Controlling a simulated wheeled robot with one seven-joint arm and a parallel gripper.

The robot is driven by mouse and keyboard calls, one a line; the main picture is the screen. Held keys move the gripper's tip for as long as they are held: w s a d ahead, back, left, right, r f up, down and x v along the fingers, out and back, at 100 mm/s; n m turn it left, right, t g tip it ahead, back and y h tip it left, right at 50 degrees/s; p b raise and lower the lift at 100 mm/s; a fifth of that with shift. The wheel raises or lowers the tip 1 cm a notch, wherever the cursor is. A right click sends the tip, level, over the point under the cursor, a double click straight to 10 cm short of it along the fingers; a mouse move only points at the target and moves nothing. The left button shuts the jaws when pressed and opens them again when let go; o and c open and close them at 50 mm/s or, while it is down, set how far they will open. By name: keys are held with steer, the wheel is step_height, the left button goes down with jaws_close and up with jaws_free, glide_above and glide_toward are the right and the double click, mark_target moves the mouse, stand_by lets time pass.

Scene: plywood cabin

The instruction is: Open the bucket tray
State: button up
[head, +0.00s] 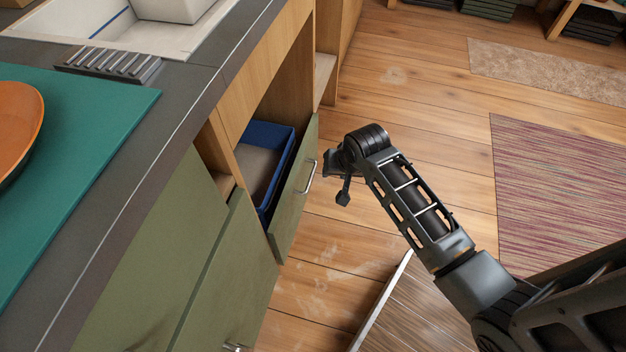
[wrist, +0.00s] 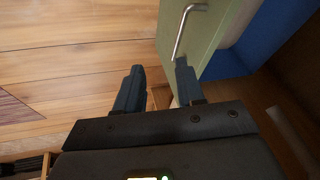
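The bucket tray is a pull-out with a green front panel (head: 296,192) and a blue bucket (head: 281,146) behind it. It stands partly out of the cabinet under the counter. Its bar handle (head: 308,177) is silver and also shows in the wrist view (wrist: 183,28). My gripper (head: 330,168) is just right of the handle in the head view. In the wrist view my gripper (wrist: 158,78) has its two fingers apart with nothing held between them. The right fingertip is close to the handle's near end; I cannot tell whether they touch. The bucket's blue wall (wrist: 275,28) is at upper right.
The counter (head: 150,135) above holds a green mat (head: 95,125), an orange plate (head: 15,125) and a sink. Green cabinet doors (head: 225,275) are nearer me. Wooden floor (head: 420,95) is clear right of the tray, with a striped rug (head: 560,185) beyond.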

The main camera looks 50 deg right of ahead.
mark_target(313, 174)
steer(key=w+d+f+m+g+y+b, duration=0.2)
steer(key=w+d+f+m+y+b, duration=0.1)
steer(key=w+b, duration=0.3)
steer(key=b+x, duration=0.1)
steer(key=x, duration=0.2)
steer(key=w+b+x, duration=0.1)
steer(key=x, duration=0.3)
steer(key=shift+w+d+f, duration=0.1)
steer(key=shift+w+f, duration=0.05)
steer(key=shift+f, duration=0.05)
jaws_close()
stand_by(0.4)
